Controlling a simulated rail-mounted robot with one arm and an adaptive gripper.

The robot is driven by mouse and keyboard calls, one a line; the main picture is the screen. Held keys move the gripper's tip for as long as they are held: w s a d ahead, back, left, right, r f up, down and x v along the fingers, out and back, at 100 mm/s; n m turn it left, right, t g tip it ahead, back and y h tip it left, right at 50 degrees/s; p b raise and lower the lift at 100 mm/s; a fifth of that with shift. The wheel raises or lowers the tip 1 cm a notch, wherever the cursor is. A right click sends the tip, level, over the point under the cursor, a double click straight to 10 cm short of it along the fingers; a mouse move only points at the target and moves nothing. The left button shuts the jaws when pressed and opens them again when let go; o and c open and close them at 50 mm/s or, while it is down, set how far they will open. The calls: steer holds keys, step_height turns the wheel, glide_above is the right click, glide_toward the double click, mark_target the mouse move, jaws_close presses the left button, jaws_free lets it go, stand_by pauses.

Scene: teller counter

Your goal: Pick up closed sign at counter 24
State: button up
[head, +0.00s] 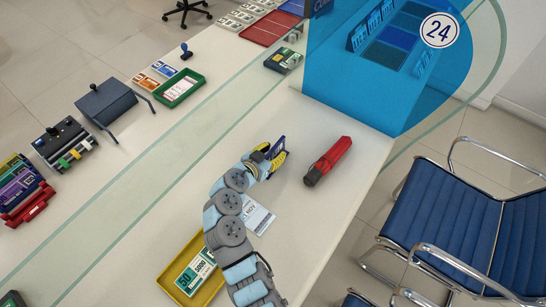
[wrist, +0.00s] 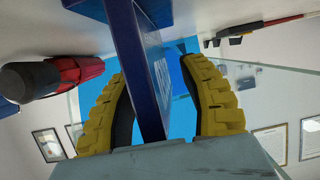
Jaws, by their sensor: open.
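A dark blue sign (wrist: 137,62) with pale lettering, which looks like the closed sign, passes between my gripper's fingers in the wrist view. Only a small blue piece of it (head: 278,146) shows beside the fingertips in the head view, and its wording is not readable. My gripper (head: 272,161) is over the white counter, left of the red object. Its yellow-padded fingers (wrist: 163,95) are open, one on each side of the sign; contact is not clear. The round number 24 sign (head: 440,30) is on the clear panel at top right.
A red and black cylinder (head: 328,160) lies close to the right of my gripper. A yellow tray (head: 187,263) and a white card (head: 257,217) are near my arm. A glass divider (head: 150,172) runs along the counter. Blue chairs (head: 455,215) stand at right.

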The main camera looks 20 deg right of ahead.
jaws_close()
stand_by(0.4)
step_height(320, 180, up, 4)
steer(key=shift+s+a+f+p, duration=0.1)
steer(key=shift+s+a+p, duration=0.05)
steer(key=shift+p, duration=0.25)
steer(key=s+a+r+p, duration=0.1)
steer(key=s+a+r, duration=0.2)
steer(key=s+r, duration=0.6)
steer(key=s, duration=0.4)
steer(key=shift+s+a+r+p, duration=0.15)
steer(key=shift+a+p, duration=0.2)
steer(key=shift+p, duration=0.05)
